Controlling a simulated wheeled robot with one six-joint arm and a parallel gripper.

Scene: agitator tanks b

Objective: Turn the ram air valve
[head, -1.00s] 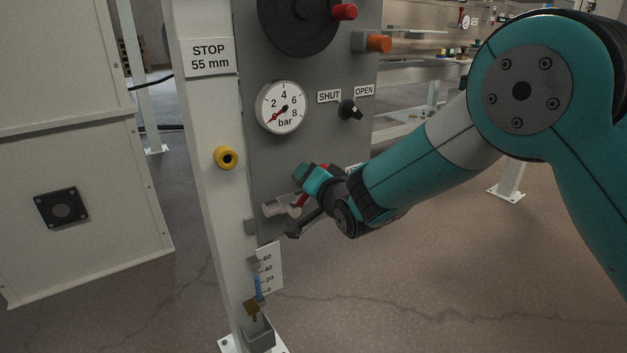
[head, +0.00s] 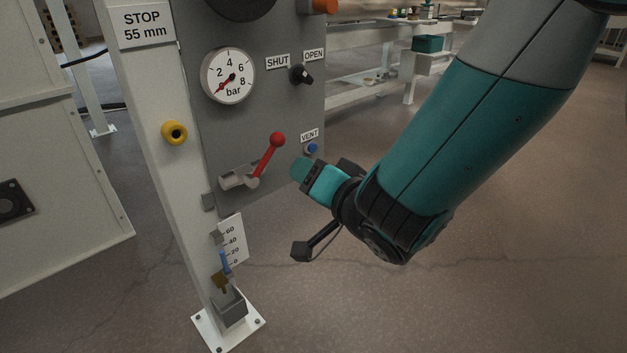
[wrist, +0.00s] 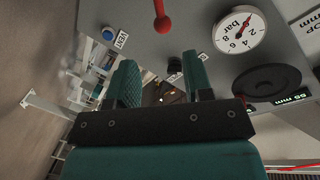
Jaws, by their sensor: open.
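A black knob (head: 302,74) sits on the grey panel between labels reading SHUT and OPEN. Its pointed end leans to the lower right. In the wrist view the knob (wrist: 177,64) appears beyond the fingers. A red lever (head: 267,158) with a ball end slants up and right from a pale valve body (head: 235,179) lower on the panel. Neither view shows a label naming the ram air valve. My gripper (head: 314,177) is open and empty, right of the red lever and below the VENT label, apart from both controls. Its teal fingers (wrist: 160,82) stand apart in the wrist view.
A pressure gauge (head: 228,75) is left of the knob, its needle near zero. A blue button (head: 311,149) sits below VENT, close to my fingers. Floor is clear right of the panel.

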